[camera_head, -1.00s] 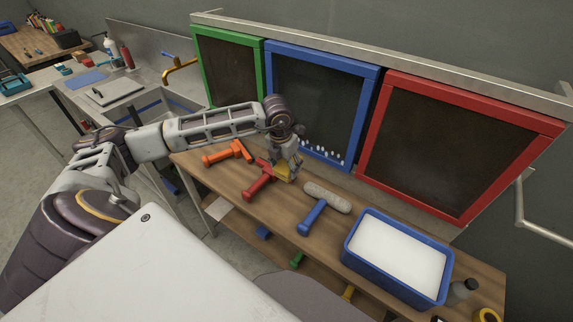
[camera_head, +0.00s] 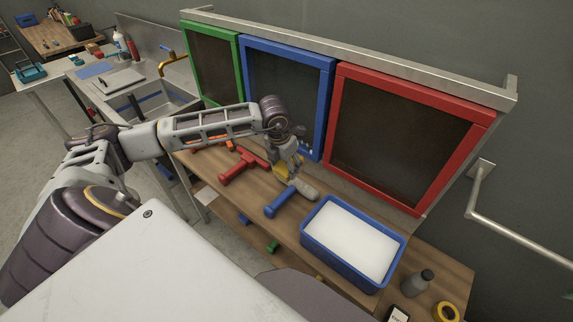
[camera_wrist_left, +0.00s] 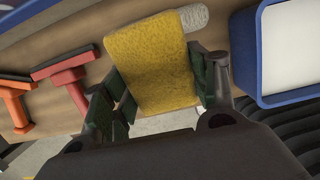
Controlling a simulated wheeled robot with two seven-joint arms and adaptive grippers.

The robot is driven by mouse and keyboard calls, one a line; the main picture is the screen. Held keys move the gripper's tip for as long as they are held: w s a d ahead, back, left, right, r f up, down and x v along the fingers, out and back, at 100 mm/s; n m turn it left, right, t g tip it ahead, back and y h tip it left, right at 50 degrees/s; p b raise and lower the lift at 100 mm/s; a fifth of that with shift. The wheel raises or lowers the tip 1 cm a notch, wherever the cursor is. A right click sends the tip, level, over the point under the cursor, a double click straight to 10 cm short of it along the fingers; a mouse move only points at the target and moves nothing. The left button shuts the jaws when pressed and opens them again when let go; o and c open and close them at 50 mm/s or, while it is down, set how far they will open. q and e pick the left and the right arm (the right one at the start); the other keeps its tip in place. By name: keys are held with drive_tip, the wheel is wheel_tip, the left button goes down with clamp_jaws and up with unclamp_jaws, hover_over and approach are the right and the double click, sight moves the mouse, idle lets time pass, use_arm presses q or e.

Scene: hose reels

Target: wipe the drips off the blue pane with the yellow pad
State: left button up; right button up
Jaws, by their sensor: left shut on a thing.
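My left gripper (camera_head: 288,162) is shut on the yellow pad (camera_wrist_left: 150,65), which fills the middle of the left wrist view between the green-lined fingers. In the head view the yellow pad (camera_head: 281,171) shows small below the gripper, above the bench and in front of the blue pane (camera_head: 283,85). The blue pane has a blue frame and a dark face. My right gripper is not in view.
A red-framed pane (camera_head: 405,135) and a green-framed pane (camera_head: 212,65) flank the blue one.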

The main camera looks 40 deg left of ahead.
use_arm(q)
drive_tip(key=shift+d, duration=0.25)
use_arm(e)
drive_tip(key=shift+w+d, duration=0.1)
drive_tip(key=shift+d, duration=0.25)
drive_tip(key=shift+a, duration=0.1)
use_arm(q)
drive_tip(key=shift+w+d, duration=0.15)
drive_tip(key=shift+w, duration=1.4)
drive_tip(key=shift+w+p, duration=0.35)
drive_tip(key=shift+w, duration=0.8)
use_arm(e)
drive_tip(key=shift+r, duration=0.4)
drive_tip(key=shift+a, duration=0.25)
use_arm(q)
drive_tip(key=shift+w, duration=0.6)
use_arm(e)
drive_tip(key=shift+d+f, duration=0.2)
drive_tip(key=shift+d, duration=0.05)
use_arm(q)
drive_tip(key=shift+b, duration=0.4)
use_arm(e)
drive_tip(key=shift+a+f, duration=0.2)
use_arm(q)
drive_tip(key=shift+r, duration=0.1)
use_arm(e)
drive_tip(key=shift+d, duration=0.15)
